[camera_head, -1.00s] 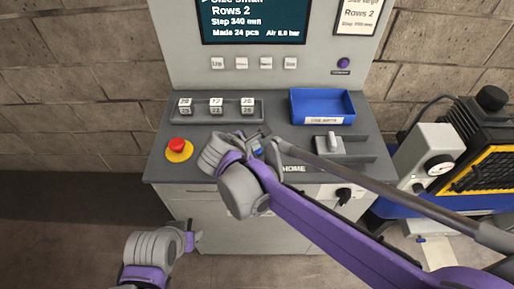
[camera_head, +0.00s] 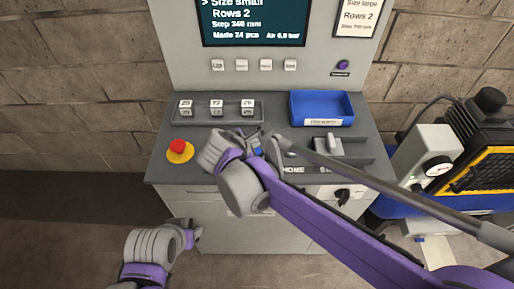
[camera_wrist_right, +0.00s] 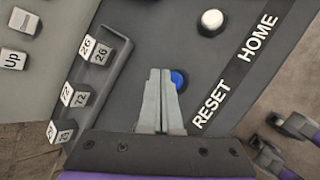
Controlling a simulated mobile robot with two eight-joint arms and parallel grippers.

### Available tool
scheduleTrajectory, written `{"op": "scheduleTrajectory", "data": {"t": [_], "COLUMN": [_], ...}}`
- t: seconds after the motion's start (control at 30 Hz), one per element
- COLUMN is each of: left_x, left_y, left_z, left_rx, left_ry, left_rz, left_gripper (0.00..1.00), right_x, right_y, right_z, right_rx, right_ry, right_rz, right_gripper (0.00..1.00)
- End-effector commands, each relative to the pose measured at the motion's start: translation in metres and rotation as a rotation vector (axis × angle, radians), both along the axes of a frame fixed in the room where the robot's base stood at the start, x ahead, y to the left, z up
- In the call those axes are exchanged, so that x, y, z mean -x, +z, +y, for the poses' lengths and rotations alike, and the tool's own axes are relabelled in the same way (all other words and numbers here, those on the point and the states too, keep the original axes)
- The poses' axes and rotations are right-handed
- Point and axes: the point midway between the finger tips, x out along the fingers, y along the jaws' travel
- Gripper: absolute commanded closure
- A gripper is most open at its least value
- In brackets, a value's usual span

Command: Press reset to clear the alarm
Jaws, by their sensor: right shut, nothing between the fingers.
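The blue reset button (camera_wrist_right: 179,80) sits on the grey console top beside the RESET label (camera_wrist_right: 211,104). My right gripper (camera_wrist_right: 160,73) is shut and empty, its fingertips over or beside the button and partly hiding it. I cannot tell whether they touch it. In the head view the right gripper (camera_head: 264,134) is at the console front, with a bit of blue below it. The screen (camera_head: 253,20) shows size, rows, step, pieces made and air pressure; its top is cut off. My left gripper (camera_head: 194,233) hangs low in front of the console; its jaws are unclear.
A white button (camera_wrist_right: 212,19) stands by the HOME label. A red stop button (camera_head: 178,147), number counters (camera_head: 216,107), a blue tray (camera_head: 321,93) and a lever (camera_head: 328,145) are on the console. A pump-like machine (camera_head: 470,150) stands at right.

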Motion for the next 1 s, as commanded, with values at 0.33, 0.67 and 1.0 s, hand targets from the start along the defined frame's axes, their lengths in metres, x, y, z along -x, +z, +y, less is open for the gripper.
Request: {"op": "scheduleTrajectory", "data": {"t": [0.33, 0.67, 1.0], "left_x": [-0.003, -0.012, -0.012], "left_y": [0.011, 0.038, 0.039], "left_z": [0.000, 0.000, 0.000], "left_rx": [0.000, 0.000, 0.000], "left_ry": [0.000, 0.000, 0.000], "left_rz": [-0.006, -0.022, -0.023], "left_gripper": [0.50, 0.50, 0.50], "right_x": [0.000, -0.001, 0.000], "right_y": [0.013, 0.047, 0.049], "right_z": [0.000, 0.000, 0.000], "right_rx": [0.000, 0.000, 0.000], "right_ry": [0.001, 0.001, 0.000], "right_rz": [-0.001, -0.002, 0.000], "right_gripper": [1.00, 1.00, 1.00]}}
